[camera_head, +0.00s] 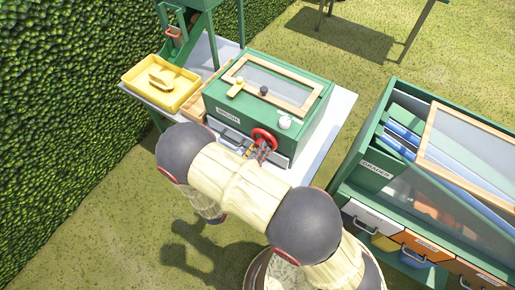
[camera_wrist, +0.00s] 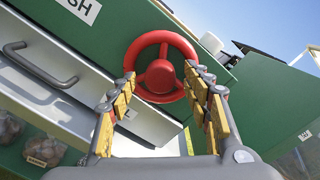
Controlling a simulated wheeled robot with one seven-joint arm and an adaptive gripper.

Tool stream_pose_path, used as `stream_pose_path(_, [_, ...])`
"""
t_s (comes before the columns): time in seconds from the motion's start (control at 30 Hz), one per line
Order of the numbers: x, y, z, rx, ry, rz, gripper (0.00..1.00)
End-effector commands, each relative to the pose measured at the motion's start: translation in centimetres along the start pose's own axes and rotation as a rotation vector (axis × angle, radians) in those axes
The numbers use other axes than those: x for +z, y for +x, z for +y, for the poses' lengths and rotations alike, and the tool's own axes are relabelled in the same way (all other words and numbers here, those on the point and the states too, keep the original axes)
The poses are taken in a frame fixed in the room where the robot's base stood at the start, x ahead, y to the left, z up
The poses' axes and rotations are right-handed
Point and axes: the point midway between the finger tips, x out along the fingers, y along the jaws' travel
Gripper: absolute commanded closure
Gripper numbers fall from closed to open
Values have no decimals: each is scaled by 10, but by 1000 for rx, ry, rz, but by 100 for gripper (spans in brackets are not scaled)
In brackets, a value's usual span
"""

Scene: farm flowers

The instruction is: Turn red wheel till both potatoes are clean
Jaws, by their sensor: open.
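The red wheel (camera_head: 262,133) is on the front of a green box (camera_head: 222,101) with a wood-framed clear lid. In the wrist view the wheel (camera_wrist: 159,75) is a round rim with spokes, straight ahead. My gripper (camera_head: 260,150) is open just in front of the wheel. In the wrist view its two padded fingers (camera_wrist: 161,88) reach either side of the wheel's lower part; I cannot tell whether they touch it. Brown lumps that look like potatoes (camera_wrist: 44,150) show at the lower left of the wrist view. No potatoes can be made out inside the box.
A drawer handle (camera_wrist: 42,65) juts out left of the wheel. A yellow tray (camera_head: 180,96) stands left of the box, below a green chute with a red handle (camera_head: 174,37). A green grader (camera_head: 352,186) with drawers stands at right. A hedge borders the left.

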Motion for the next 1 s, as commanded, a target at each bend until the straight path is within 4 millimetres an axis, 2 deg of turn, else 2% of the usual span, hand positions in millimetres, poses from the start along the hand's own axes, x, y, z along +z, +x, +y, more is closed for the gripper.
stream_pose_path(0.13, [0, 9, 0, 0, 0, 0, 51])
stream_pose_path(0.43, [0, 10, 0, 0, 1, 0, 51])
stream_pose_path(1.0, [0, 10, 0, 1, 1, 0, 84])
